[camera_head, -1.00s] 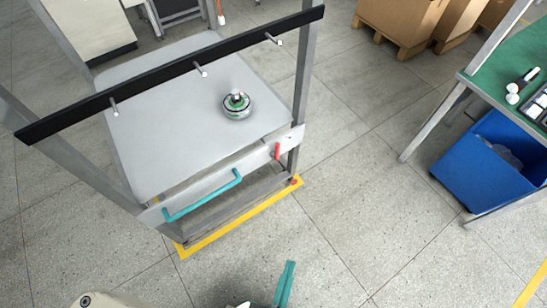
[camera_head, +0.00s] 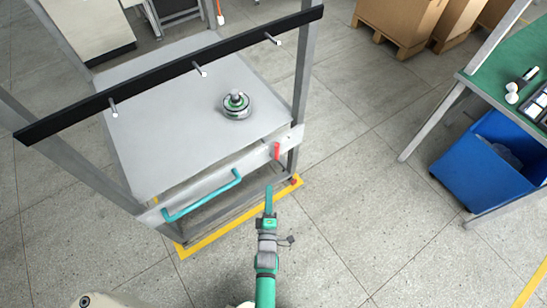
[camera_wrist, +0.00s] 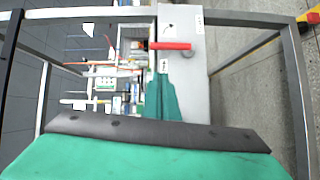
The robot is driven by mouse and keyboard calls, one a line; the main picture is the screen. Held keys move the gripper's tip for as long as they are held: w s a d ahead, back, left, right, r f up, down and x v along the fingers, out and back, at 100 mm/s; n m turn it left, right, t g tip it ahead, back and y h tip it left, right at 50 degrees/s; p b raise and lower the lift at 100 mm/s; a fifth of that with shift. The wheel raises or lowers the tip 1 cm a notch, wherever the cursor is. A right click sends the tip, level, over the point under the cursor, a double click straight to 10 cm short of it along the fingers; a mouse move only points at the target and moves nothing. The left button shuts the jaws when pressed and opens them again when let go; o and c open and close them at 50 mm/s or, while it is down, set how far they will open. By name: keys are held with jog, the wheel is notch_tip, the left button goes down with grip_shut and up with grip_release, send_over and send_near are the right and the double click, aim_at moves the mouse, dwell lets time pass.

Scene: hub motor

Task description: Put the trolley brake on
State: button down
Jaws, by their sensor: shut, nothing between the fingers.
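The grey trolley (camera_head: 170,125) stands on the floor with a teal handle (camera_head: 202,195) on its near side. A small red lever (camera_head: 277,151), likely the brake, sits at the right end of its front panel. The lever looks upright there. In the wrist view the red lever (camera_wrist: 170,45) lies across the picture on the pale panel (camera_wrist: 183,75). My teal gripper (camera_head: 268,195) is shut and empty, just below the lever in the head view. In the wrist view its fingertips (camera_wrist: 163,98) appear below the lever, with a visible gap.
A hub motor (camera_head: 236,104) rests on the trolley top. A black bar (camera_head: 175,75) with pegs spans above it. Yellow tape (camera_head: 225,228) marks the floor. A blue bin (camera_head: 485,160) and green-topped table (camera_head: 490,75) stand right. The floor between is clear.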

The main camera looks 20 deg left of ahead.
jog(key=w+a+n, duration=0.2)
jog(key=w, duration=0.1)
jog(key=shift+f, duration=0.2)
send_near(276, 150)
jog(key=w+a, duration=0.3)
jog(key=w, duration=0.2)
jog(key=shift+w+d+f, duration=0.1)
jog(key=shift+w, duration=0.3)
jog(key=shift+y, duration=0.3)
